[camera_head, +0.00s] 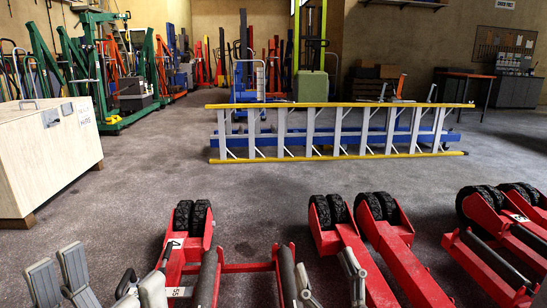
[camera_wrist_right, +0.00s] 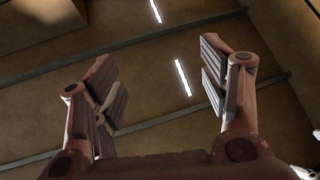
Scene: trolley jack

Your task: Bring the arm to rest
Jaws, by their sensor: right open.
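My right gripper (camera_head: 325,268) is at the bottom centre of the head view, pale grey fingers apart, over the red frames on the floor. In the right wrist view (camera_wrist_right: 160,85) its two fingers stand wide apart with nothing between them, against the ceiling and its light strips. Grey finger pads of my left gripper (camera_head: 58,274) show at the bottom left; its lower part is cut off, so its opening is unclear. Red trolley jacks with black wheels lie in front: one at the centre left (camera_head: 176,252), one at the centre (camera_head: 392,262), one at the right (camera_head: 500,258).
A yellow-edged ladder (camera_head: 335,104) lies on its side across the floor behind the jacks. A pale wooden crate (camera_head: 45,160) stands at the left. Green lifting equipment (camera_head: 92,70) is at the back left. Grey floor is clear between crate, ladder and jacks.

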